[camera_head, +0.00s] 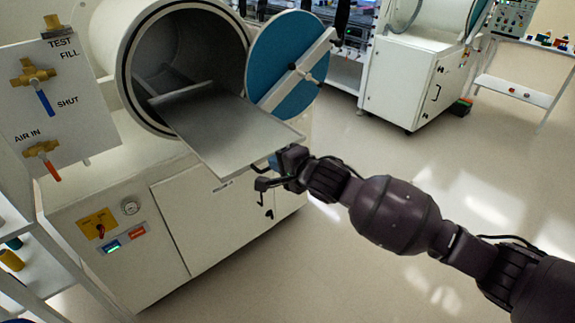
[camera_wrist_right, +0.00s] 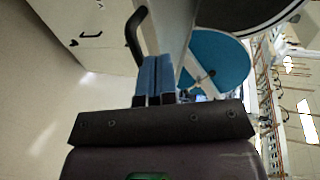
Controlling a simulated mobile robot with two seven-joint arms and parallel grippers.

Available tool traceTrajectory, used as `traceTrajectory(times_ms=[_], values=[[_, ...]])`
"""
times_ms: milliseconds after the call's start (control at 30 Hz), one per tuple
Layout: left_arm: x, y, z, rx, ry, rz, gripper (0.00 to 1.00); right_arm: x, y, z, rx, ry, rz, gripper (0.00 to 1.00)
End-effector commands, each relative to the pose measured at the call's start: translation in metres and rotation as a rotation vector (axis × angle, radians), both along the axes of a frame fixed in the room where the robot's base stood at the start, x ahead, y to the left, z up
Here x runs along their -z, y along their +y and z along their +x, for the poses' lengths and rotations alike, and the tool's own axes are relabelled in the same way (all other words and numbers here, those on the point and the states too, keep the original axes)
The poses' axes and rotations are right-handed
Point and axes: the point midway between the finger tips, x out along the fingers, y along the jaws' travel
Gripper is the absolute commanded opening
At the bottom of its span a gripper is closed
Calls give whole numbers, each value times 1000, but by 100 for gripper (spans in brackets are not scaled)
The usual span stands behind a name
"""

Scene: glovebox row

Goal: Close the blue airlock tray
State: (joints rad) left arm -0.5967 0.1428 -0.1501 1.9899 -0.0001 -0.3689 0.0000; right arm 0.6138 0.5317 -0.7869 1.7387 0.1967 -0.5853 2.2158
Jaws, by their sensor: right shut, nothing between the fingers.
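The airlock tray (camera_head: 215,125) is a flat grey metal plate. It sticks out of the round chamber opening, toward the front right. The round blue airlock door (camera_head: 285,58) stands swung open beside the opening; it also shows in the right wrist view (camera_wrist_right: 220,60). My right gripper (camera_head: 275,161) is at the tray's front right corner. Its blue fingers (camera_wrist_right: 153,78) are shut together and empty. A dark curved handle (camera_wrist_right: 134,32) is close beside the fingertips; whether they touch is unclear. My left gripper is not in view.
A valve panel (camera_head: 50,95) stands at the left, above a shelf rack (camera_head: 35,235). The white airlock cabinet (camera_head: 215,215) is below the tray. Another white cabinet (camera_head: 410,80) is at the back. The floor (camera_head: 340,270) at the right is clear.

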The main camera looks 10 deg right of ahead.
Motion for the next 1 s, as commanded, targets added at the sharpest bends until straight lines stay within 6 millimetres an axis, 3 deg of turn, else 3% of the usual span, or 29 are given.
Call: traceTrajectory(times_ms=[300,833,1000], values=[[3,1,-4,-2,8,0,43,10,17,24,0,0,-2,0],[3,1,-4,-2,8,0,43,10,20,28,0,-1,-1,0],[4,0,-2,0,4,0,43,11,23,39,1,0,2,0]])
